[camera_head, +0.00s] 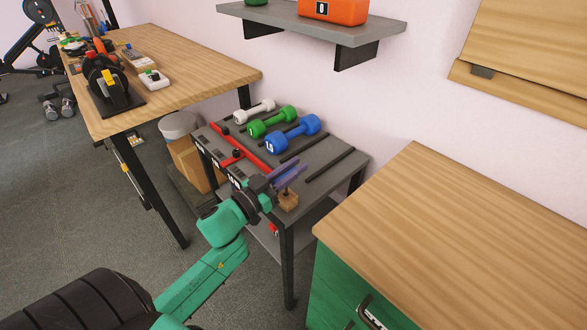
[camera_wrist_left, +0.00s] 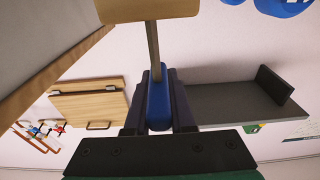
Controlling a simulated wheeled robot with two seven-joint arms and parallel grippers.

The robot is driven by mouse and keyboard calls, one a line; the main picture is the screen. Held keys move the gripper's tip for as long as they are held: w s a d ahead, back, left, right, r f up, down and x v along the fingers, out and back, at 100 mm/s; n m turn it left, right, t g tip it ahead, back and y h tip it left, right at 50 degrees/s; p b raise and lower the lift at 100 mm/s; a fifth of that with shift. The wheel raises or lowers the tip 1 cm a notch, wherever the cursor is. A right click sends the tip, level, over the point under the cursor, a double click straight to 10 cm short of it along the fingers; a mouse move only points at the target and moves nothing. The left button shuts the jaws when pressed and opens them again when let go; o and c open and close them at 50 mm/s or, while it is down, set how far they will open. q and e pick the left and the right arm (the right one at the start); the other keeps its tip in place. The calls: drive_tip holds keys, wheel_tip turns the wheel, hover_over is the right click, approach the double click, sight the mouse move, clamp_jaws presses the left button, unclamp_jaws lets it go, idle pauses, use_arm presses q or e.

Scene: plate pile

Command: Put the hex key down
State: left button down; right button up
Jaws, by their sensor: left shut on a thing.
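My left gripper (camera_head: 287,174) is above the front right part of the dark rack (camera_head: 330,172). In the left wrist view its fingers (camera_wrist_left: 158,100) are shut on the blue handle of the hex key (camera_wrist_left: 158,98). The key's straight metal shaft runs from the handle to a light wooden block (camera_wrist_left: 150,9) at the picture's top edge. The wooden block also shows below the fingers in the head view (camera_head: 288,202). I cannot tell whether the shaft's end is in the block or only behind it. My right gripper is out of view.
White (camera_head: 254,111), green (camera_head: 272,122) and blue (camera_head: 293,133) dumbbells lie on the rack's back part. A wooden-topped green cabinet (camera_head: 470,225) with a bare top stands right. A workbench (camera_head: 190,68) stands left. A wall shelf (camera_head: 310,25) holds an orange box (camera_head: 333,10).

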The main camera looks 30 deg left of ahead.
use_arm(q)
drive_tip(key=c, duration=0.8)
unclamp_jaws()
drive_tip(key=shift+f, duration=0.1)
drive_tip(key=shift+o, duration=0.2)
